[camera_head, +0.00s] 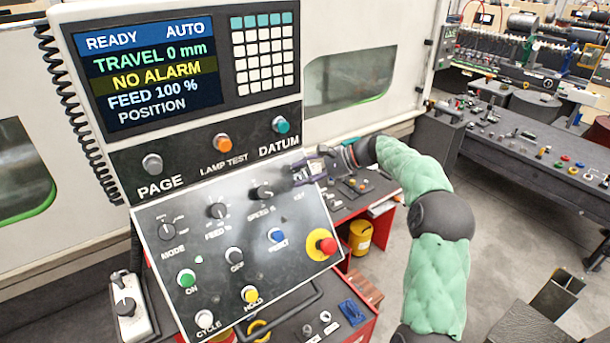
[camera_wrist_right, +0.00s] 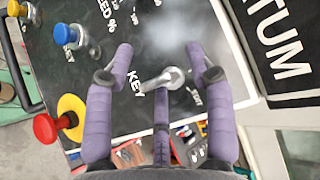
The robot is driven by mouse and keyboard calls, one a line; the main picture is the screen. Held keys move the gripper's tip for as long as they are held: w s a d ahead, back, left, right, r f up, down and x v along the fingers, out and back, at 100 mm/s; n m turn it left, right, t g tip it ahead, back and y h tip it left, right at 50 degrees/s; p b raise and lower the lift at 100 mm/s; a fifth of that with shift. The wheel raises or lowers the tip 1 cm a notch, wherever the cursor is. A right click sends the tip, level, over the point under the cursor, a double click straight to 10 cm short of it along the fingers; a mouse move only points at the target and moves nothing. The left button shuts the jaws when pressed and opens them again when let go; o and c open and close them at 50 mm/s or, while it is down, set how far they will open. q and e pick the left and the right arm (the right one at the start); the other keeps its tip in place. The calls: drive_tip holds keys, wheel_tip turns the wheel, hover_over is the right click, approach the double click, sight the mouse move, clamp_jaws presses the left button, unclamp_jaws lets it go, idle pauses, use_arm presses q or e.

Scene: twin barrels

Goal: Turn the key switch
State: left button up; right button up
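The key switch (camera_wrist_right: 168,77) is a small metallic switch on the dark sloping panel (camera_head: 185,245), beside the KEY label (camera_wrist_right: 134,88). In the wrist view it appears between the purple fingers of my right gripper (camera_wrist_right: 160,62). Those fingers are spread apart with gaps to the switch on both sides, and I see nothing held. How far the fingertips are from the panel is not clear. In the head view my right gripper (camera_head: 308,172) is at the panel's upper right corner and hides the switch. My left gripper is not in view.
A red emergency button on a yellow ring (camera_head: 321,244) and a blue button (camera_head: 277,236) sit below the gripper. The speed knob (camera_head: 262,192) is to its left. The upper panel with the DATUM button (camera_head: 281,124) rises behind. A red cart (camera_head: 368,225) stands at right.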

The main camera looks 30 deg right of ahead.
drive_tip(key=shift+d+f, duration=0.1)
drive_tip(key=shift+d, duration=0.1)
drive_tip(key=v, duration=1.2)
drive_tip(key=shift+a, duration=0.15)
